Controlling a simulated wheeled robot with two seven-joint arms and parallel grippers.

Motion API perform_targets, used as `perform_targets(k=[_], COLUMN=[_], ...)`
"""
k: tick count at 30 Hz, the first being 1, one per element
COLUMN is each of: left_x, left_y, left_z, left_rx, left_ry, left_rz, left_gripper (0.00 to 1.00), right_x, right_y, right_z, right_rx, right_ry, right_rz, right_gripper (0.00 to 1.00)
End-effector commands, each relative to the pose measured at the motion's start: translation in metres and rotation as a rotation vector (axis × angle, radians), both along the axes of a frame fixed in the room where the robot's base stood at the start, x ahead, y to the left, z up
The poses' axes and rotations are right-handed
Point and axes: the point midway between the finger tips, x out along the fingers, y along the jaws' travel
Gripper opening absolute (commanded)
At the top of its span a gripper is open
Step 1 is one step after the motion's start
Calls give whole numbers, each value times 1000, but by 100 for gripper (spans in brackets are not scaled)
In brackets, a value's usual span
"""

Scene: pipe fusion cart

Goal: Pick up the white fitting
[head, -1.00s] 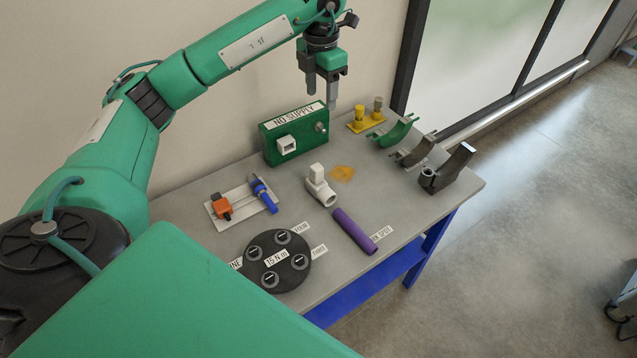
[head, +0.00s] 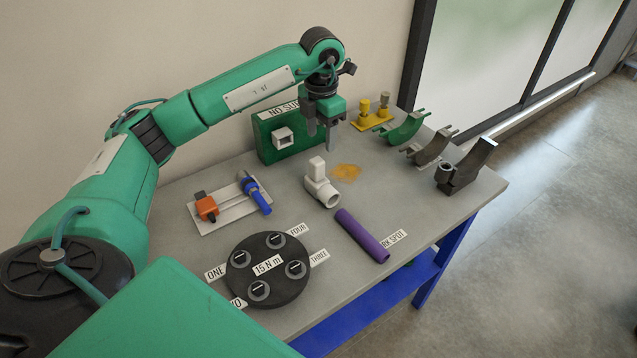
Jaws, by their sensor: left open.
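The white fitting (head: 322,187) is a tee-like pipe piece standing on the grey cart top (head: 300,222), near its middle. One branch points up and a round open end faces the front right. My left gripper (head: 320,141) is open and empty, pointing down above and behind the fitting, in front of the green box. It does not touch the fitting. My right gripper is not in view.
A purple pipe (head: 362,236) lies just in front of the fitting. The green box (head: 270,152) stands behind. A black disc (head: 267,293), an orange and blue clamp plate (head: 206,220), a yellow stand (head: 372,120) and curved saddles (head: 404,130) surround it. An orange stain (head: 346,173) lies beside the fitting.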

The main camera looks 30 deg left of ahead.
Motion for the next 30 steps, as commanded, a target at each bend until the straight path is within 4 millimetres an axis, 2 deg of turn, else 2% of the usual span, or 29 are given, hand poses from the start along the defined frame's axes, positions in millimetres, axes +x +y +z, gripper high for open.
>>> perform_targets(k=[6,14,24,30], left_x=[-1,-3,-8,-7], left_y=[0,2,6,6], left_z=[-38,-56,-98,-102], left_rx=[0,0,1,0], left_ry=[4,2,2,0], left_rz=[-1,-1,-1,-2], left_gripper=[55,55,55,55], right_x=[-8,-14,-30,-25], right_y=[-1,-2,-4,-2], right_z=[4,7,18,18], right_rx=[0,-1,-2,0], right_ry=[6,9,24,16], right_rz=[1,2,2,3], right_gripper=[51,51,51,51])
